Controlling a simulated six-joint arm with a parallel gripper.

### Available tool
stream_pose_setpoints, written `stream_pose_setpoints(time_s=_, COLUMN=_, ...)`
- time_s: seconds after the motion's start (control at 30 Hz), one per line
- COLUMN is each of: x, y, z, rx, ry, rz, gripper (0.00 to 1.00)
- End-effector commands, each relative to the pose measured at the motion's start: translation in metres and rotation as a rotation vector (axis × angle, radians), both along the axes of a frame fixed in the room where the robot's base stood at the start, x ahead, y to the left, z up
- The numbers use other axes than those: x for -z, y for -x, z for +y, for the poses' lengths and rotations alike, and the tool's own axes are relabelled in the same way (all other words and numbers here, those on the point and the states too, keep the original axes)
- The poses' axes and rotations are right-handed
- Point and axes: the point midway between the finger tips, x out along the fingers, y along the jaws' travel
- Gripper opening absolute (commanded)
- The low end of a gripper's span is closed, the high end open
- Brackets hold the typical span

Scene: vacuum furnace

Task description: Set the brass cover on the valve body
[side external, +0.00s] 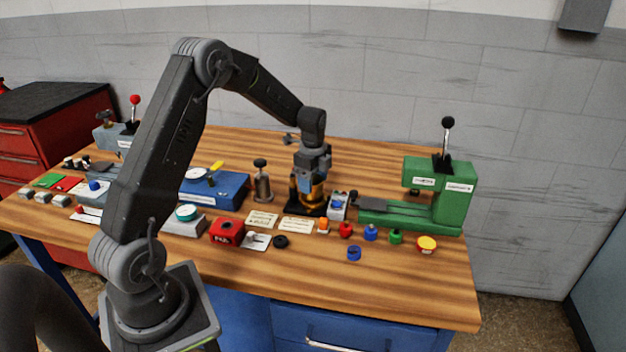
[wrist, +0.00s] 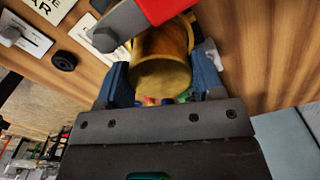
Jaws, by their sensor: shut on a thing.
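My gripper (side external: 309,187) points down over the back middle of the bench, near a low dark base (side external: 297,209). In the wrist view my gripper (wrist: 163,72) has its two blue-grey fingers on either side of a brass cylindrical piece, the brass cover (wrist: 163,78), and is shut on it. The cover's round end faces the camera. Brass also shows around the fingers in the side view (side external: 318,194). I cannot tell the valve body apart from the cover and dark base, or whether the cover touches it.
A green press (side external: 440,190) with a black-knobbed lever stands close on the right. A metal cylinder with a dark knob (side external: 263,182) stands left. Small coloured caps, a red block (side external: 227,231) and white cards (side external: 296,225) lie in front.

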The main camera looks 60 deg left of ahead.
Motion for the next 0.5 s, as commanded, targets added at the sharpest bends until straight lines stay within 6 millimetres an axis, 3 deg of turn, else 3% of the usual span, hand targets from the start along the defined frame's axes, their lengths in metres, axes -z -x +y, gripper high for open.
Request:
stream_pose_setpoints(time_s=0.23, x=0.0018, y=-0.0001, z=0.0000, rx=0.000, ry=0.000, rz=0.000, gripper=0.32)
stream_pose_setpoints(time_s=0.27, x=0.0019, y=-0.0001, z=0.0000, rx=0.000, ry=0.000, rz=0.000, gripper=0.62)
stream_pose_setpoints(time_s=0.5, x=0.0019, y=0.0000, z=0.0000, rx=0.000, ry=0.000, rz=0.000, gripper=0.85)
